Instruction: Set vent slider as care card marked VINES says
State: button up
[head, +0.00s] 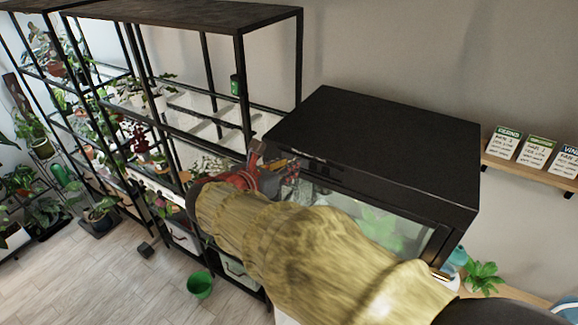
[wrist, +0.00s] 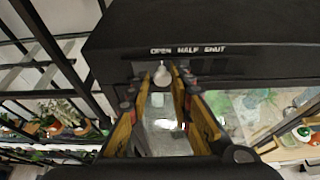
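The black glass-fronted case (head: 375,145) bears the vent slider's white printed label OPEN HALF SHUT (wrist: 188,50) in the wrist view. The slider's pale rounded knob (wrist: 162,74) sits below the word OPEN. My gripper (wrist: 161,82) is open, its yellow-sided fingers on either side of the knob with small gaps showing; contact is unclear. In the head view my gripper (head: 285,170) is at the case's front upper edge. The VINES care card (head: 567,161), with a dark header, stands on the wall shelf, cut off by the picture edge; its small lines are not readable.
Two other care cards with green headers (head: 503,142) (head: 537,152) stand on the wooden wall shelf (head: 520,168). Black plant racks (head: 240,80) stand to the left of the case. A green bucket (head: 200,285) is on the floor. Plants show behind the case's glass (head: 400,235).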

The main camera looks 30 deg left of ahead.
jog(key=shift+o, duration=1.2)
jog(key=shift+a+r, duration=0.1)
jog(key=shift+a, duration=0.1)
jog(key=shift+o, duration=0.8)
jog(key=shift+d, duration=0.15)
jog(key=v, duration=1.2)
